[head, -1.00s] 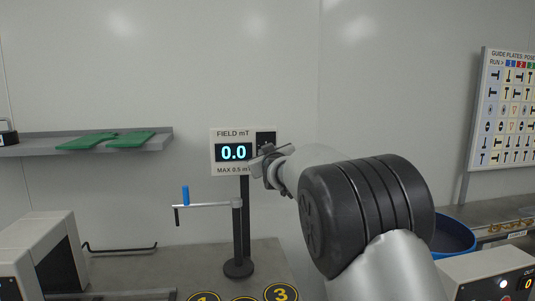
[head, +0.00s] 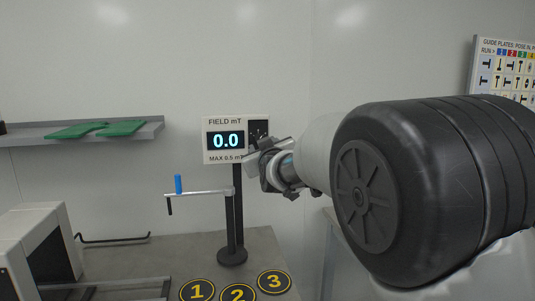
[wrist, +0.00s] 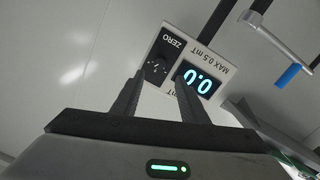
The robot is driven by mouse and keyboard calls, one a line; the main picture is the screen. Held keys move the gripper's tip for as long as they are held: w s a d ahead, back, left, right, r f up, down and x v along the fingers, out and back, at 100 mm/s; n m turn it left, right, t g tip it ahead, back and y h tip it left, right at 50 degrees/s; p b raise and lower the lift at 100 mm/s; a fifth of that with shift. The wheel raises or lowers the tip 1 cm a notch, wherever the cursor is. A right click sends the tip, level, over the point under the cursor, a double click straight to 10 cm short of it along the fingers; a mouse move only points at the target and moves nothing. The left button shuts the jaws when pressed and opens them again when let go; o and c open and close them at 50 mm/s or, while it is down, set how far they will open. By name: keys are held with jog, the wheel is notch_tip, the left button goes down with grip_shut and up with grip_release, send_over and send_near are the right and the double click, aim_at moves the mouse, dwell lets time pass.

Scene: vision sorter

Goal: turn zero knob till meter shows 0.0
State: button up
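The field meter (head: 213,157) is a white panel on a black post, and its display (head: 225,141) reads 0.0 in blue-white digits. The meter's zero knob (wrist: 157,69) is dark and sits under the ZERO label in the wrist view, where the panel appears upside down. In the head view the black knob plate (head: 259,128) is at the panel's right, partly hidden by my gripper (head: 250,162). In the wrist view my gripper (wrist: 160,78) has its two fingers apart with nothing between them. The knob appears beyond the fingertips, apart from them; the exact gap is unclear.
Green plates (head: 120,128) lie on a wall shelf at left. Numbered round pads (head: 238,293) are on the bench in front. A guide chart (head: 505,68) hangs at right.

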jog(key=v, duration=0.8)
jog(key=shift+r, duration=0.1)
jog(key=s+d+f+m+g+h, duration=0.15)
jog(key=s+d+f+g, duration=0.35)
jog(key=s, duration=0.7)
jog(key=s+d+f+m+g+h, duration=0.1)
jog(key=s+d+f+m+g, duration=0.2)
jog(key=s+d+f, duration=0.65)
jog(key=s+d+f+m+g+h, duration=0.25)
jog(key=s+d, duration=0.25)
jog(key=s, duration=0.9)
notch_tip(320, 180, up, 20)
jog(key=g+y+p, duration=0.1)
jog(key=p, duration=1.9)
jog(key=shift+s, duration=0.2)
jog(key=shift+a, duration=0.1)
